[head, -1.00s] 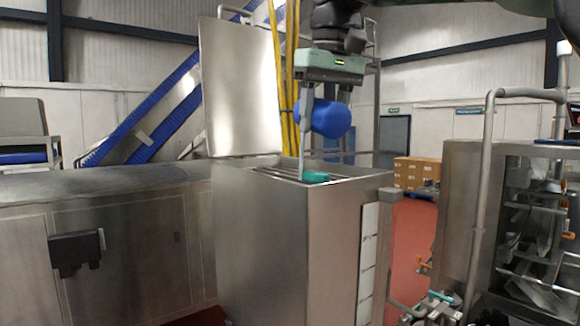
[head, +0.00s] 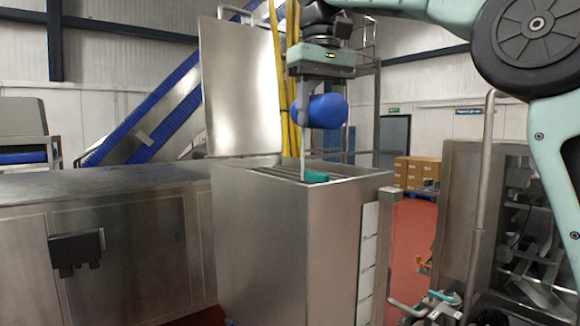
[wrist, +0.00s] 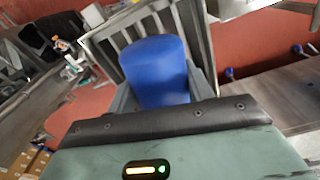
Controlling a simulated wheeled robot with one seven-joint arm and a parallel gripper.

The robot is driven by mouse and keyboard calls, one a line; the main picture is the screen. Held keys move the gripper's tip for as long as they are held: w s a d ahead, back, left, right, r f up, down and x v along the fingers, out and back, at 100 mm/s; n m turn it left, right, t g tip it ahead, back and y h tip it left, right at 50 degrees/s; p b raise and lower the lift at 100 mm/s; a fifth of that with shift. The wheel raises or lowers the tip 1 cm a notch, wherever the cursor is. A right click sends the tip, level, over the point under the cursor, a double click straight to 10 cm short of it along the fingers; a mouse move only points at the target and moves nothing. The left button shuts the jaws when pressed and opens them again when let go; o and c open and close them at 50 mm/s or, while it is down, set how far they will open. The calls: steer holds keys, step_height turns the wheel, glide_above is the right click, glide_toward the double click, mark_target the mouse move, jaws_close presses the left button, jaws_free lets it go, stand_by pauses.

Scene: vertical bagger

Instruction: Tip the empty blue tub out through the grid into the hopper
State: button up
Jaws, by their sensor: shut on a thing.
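The blue tub (head: 322,111) is held above the hopper, lying on its side in the head view, and it also shows in the wrist view (wrist: 155,68). My gripper (head: 308,112) is shut on the tub; one finger shows at its left side. The tub's mouth and inside are hidden. The steel hopper (head: 262,240) stands below, its open top fitted with a grid of bars (head: 276,172). The grid also shows behind the tub in the wrist view (wrist: 196,28). A teal thing (head: 316,177) lies at the grid; I cannot tell what it is.
The raised steel lid (head: 241,85) stands behind the hopper's left side. A steel cabinet (head: 110,235) adjoins on the left. A machine with a steel frame (head: 495,230) stands right.

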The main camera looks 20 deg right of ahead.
mark_target(325, 126)
stand_by(0.3)
steer(key=shift+s+f+b, duration=0.1)
steer(key=shift+f+b, duration=0.2)
steer(key=shift+b, duration=0.4)
steer(key=f+t+b, duration=0.1)
steer(key=b, duration=0.2)
steer(key=shift+s, duration=0.3)
steer(key=shift+d+t+b, duration=0.1)
steer(key=shift+t+b, duration=0.3)
steer(key=shift+b, duration=0.2)
steer(key=shift+s+r+t+b, duration=0.1)
steer(key=shift+s+t+b, duration=0.05)
steer(key=shift+t+b, duration=0.15)
steer(key=b, duration=0.2)
steer(key=f+t+b, duration=0.1)
steer(key=b, duration=0.1)
steer(key=shift+s+f+y, duration=0.15)
steer(key=shift+f+y, duration=0.1)
steer(key=shift+y, duration=0.05)
steer(key=shift+f+t+b, duration=0.1)
steer(key=shift+t+b, duration=0.8)
steer(key=shift+b, duration=0.25)
